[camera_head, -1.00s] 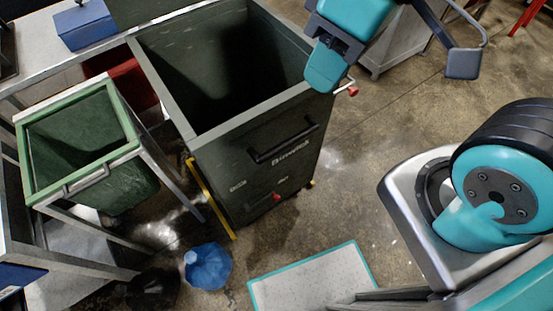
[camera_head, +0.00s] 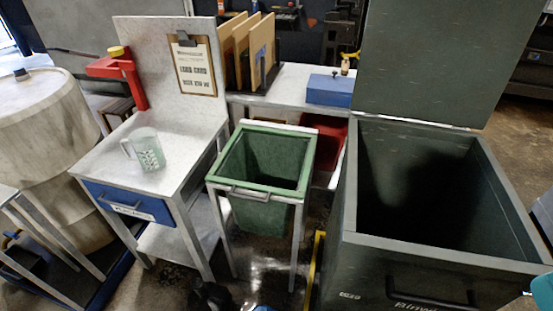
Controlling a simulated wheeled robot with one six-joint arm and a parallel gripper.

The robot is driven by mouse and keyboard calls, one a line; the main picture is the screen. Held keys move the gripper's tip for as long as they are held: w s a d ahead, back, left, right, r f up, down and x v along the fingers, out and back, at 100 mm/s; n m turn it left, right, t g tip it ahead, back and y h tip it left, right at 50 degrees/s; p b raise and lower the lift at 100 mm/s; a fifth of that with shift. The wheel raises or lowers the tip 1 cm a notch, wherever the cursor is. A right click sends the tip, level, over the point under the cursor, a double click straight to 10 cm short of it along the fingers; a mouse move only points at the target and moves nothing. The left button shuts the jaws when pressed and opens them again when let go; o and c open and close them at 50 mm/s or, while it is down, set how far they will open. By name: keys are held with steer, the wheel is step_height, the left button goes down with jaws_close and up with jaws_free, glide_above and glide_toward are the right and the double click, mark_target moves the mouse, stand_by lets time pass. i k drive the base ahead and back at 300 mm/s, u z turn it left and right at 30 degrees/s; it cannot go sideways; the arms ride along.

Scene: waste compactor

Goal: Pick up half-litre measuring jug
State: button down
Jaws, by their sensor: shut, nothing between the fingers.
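The measuring jug (camera_head: 146,149) is a clear, pale-greenish cup with markings on its side and a handle on its left. It stands upright on the grey top of a small metal workstand (camera_head: 172,172) at the left. Nothing touches it from above. My gripper is not in view; only a teal piece, probably of my arm, shows at the lower right edge, far from the jug.
A blue drawer (camera_head: 128,203) is under the jug's top. A red device (camera_head: 120,72) and clipboard (camera_head: 195,68) stand behind it. A green bin (camera_head: 262,165) is right of the stand, then the large dark compactor (camera_head: 370,240). A pale drum (camera_head: 48,130) stands left.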

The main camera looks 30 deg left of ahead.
mark_target(147, 147)
steer(key=z, duration=2.6)
steer(key=k, duration=0.75)
steer(key=u, duration=0.05)
